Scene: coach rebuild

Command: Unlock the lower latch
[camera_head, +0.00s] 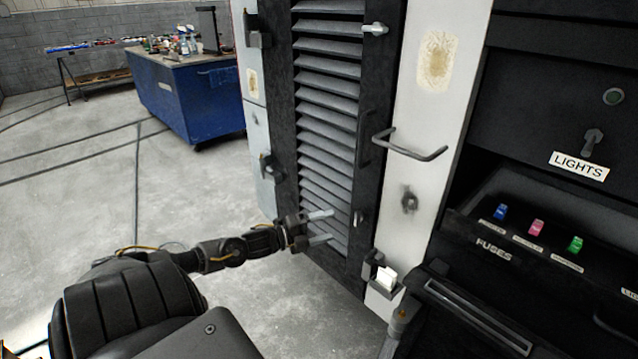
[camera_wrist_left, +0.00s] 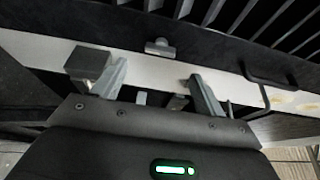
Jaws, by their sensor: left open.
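The lower latch (camera_head: 359,217) is a small grey piece on the right edge of the dark louvred door (camera_head: 325,110), below the door's dark handle. In the left wrist view the latch (camera_wrist_left: 160,47) lies beyond and between the fingertips, apart from both. My left gripper (camera_head: 320,227) is open and empty, in front of the lower part of the louvres, just left of the latch. Its two fingers also show in the wrist view (camera_wrist_left: 160,82). The upper latch (camera_head: 375,29) is a pale knob lying sideways at the door's top right. My right gripper is not in view.
A white post (camera_head: 430,110) with a grab handle (camera_head: 410,150) stands right of the door. A small dark holder (camera_head: 378,273) with a white item sits below the latch. A fuse panel (camera_head: 540,230) is at right. A blue workbench (camera_head: 190,100) stands behind; the floor at left is clear.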

